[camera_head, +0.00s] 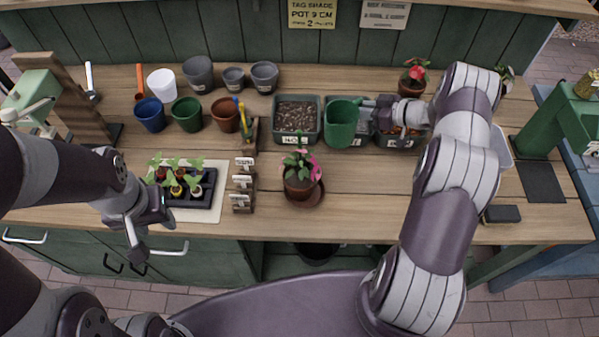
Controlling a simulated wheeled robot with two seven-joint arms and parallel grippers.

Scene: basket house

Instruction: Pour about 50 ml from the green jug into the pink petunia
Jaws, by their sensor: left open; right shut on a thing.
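The green jug (341,124) is at the middle right of the bench, in front of the soil trays. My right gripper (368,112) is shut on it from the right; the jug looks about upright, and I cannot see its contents. The pink petunia (314,168) grows in a brown pot (298,187) on a terracotta saucer (312,197), below and left of the jug. The jug is apart from the plant. My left gripper (148,240) is open and empty near the bench's front edge, in front of the seedling tray.
A soil tray (283,121) stands left of the jug. A red-flowered pot (411,88) stands behind my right arm. Bench space right of the petunia is clear.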

